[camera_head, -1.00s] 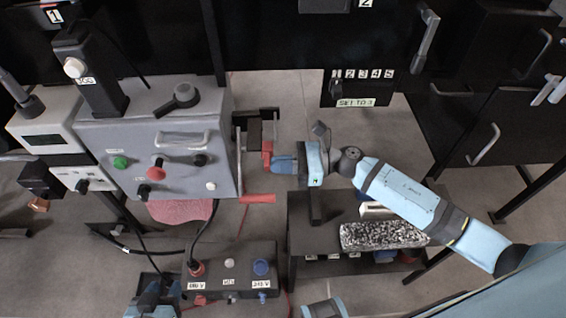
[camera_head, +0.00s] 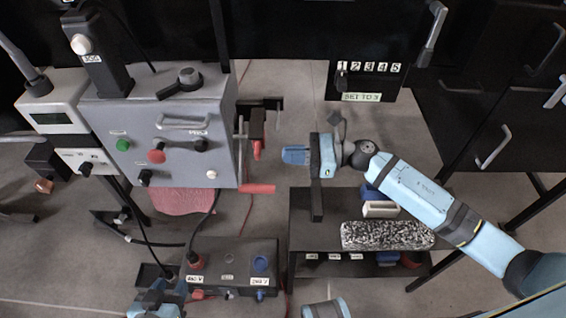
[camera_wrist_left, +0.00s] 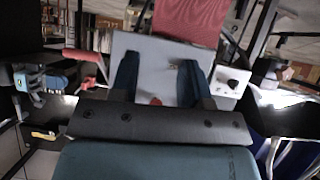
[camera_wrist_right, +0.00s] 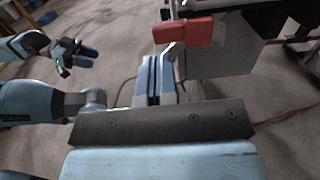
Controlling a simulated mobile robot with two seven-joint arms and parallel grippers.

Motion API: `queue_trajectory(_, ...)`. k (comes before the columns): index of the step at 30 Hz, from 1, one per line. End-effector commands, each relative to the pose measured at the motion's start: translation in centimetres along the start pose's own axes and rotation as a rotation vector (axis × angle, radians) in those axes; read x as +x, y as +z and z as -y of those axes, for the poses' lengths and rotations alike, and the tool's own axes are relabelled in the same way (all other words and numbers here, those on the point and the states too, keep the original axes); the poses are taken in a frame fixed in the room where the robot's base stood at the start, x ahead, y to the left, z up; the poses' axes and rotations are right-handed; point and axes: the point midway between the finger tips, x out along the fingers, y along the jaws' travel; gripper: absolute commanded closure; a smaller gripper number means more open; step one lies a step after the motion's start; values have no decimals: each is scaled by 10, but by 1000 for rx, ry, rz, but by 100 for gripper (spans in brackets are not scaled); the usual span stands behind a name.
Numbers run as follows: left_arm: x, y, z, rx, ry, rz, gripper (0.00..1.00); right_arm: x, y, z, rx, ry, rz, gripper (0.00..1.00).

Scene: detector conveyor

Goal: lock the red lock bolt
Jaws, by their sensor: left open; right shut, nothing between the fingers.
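The red lock bolt (camera_head: 257,140) sits on a dark bracket at the right side of the grey detector box (camera_head: 178,128). My right gripper (camera_head: 286,155) is shut and empty, a short gap to the right of the red bolt.
A red-handled lever (camera_head: 257,188) sticks out below the bolt. A black power box (camera_head: 232,252) stands below the grey box. A dark shelf (camera_head: 302,232) with a speckled block (camera_head: 387,236) stands below my right arm. A black selector panel (camera_head: 364,80) hangs behind.

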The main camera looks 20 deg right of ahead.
Motion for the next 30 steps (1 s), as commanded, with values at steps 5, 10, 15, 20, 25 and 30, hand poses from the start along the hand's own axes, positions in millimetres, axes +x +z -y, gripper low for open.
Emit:
queue_trajectory(5,-3,-7,-3,-5,6,-17,57,-47,-2,-1,2,-2,-7,100)
queue_trajectory(10,-1,-10,1,-1,2,-25,57,-77,-1,-1,3,-2,-6,100)
queue_trajectory(15,-1,-8,1,-2,2,-24,57,-90,-1,-1,3,-1,-5,100)
queue_trajectory(20,-1,-8,0,-2,2,-23,57,-93,0,-1,2,-1,-4,100)
queue_trajectory(25,-1,-7,0,-2,3,-22,57,-93,0,-1,2,-1,-4,100)
queue_trajectory(30,-1,-7,0,-2,4,-21,57,-93,0,-1,2,-1,-4,100)
